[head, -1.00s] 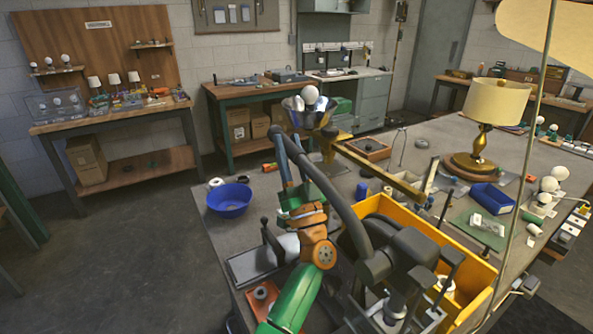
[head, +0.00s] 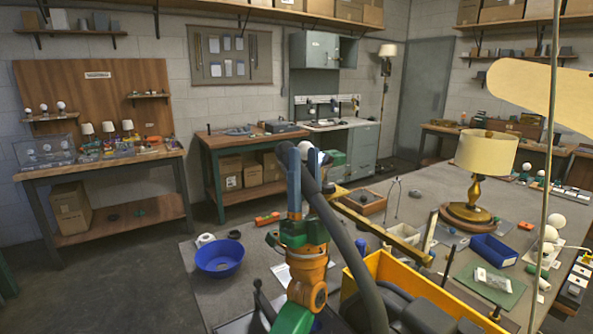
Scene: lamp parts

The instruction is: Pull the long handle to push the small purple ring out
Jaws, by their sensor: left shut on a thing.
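The long handle (head: 349,247) is a thick dark grey curved bar. It rises from a dark grey machine (head: 425,318) at the bottom, beside the yellow bin. My left gripper (head: 306,168), with blue fingers, green and orange body, points up and is shut on the handle near its upper end. The fingers hide part of the bar. I cannot make out the small purple ring; the machine's lower part is cut off by the frame. My right gripper is not in view.
A yellow bin (head: 440,298) stands right of the handle. A blue bowl (head: 219,259) sits at the bench's left edge. A brass lamp (head: 478,180) with a cream shade and a blue tray (head: 493,250) stand to the right. A thin upright pole (head: 549,150) crosses the right side.

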